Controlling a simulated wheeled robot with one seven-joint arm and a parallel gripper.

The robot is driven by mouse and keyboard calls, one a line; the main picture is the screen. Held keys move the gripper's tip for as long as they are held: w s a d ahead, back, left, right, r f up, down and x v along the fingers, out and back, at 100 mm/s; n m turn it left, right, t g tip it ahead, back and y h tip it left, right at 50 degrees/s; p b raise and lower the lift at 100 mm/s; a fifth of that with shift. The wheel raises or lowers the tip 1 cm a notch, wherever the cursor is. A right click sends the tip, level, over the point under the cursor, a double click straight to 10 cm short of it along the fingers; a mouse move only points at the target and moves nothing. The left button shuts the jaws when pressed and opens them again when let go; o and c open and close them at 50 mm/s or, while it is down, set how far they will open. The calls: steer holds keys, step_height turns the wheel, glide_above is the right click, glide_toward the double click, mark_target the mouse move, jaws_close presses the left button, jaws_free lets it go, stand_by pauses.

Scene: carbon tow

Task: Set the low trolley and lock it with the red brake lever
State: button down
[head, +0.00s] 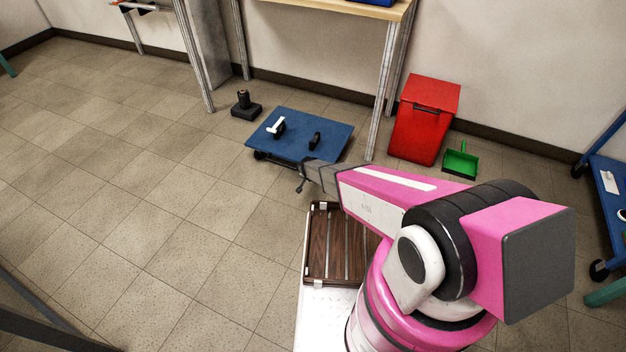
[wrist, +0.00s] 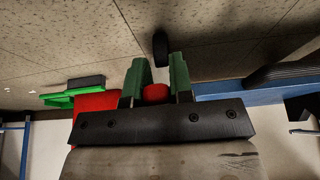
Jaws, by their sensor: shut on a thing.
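The low trolley (head: 328,132) has a flat blue deck with dark fittings and a white piece on top. It stands on the floor below the wooden table; its blue edge also shows in the wrist view (wrist: 225,90). A dark wheel (wrist: 160,48) shows just beyond my fingertips. My gripper (wrist: 155,75) has green finger pads, shut on a small rounded red piece, the red brake lever (wrist: 156,92). The rest of the lever is hidden. In the head view my arm reaches to the trolley's near right edge and hides part of it.
A red bin (head: 424,110) and a green dustpan (head: 460,160) stand by the wall to the right. A small black object (head: 245,106) is left of the trolley. Table legs (head: 383,85) rise close behind it. The floor at left is clear.

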stand_by(0.3)
steer(key=c, duration=1)
jaws_free()
steer(key=v, duration=1)
steer(key=shift+r, duration=0.4)
steer(key=s+d+r+n+g, duration=0.1)
steer(key=s+d+r, duration=0.4)
steer(key=d+r, duration=0.4)
steer(key=s+d+r+n+g+y, duration=0.1)
steer(key=s+d+r+g, duration=0.1)
steer(key=s+d+r, duration=0.3)
steer(key=s+d+r+n+g, duration=0.1)
steer(key=s+d+r, duration=0.5)
steer(key=d+r, duration=0.8)
step_height(320, 180, up, 5)
steer(key=shift+f+n+y, duration=0.1)
steer(key=shift+n+y, duration=0.2)
steer(key=shift+n, duration=0.2)
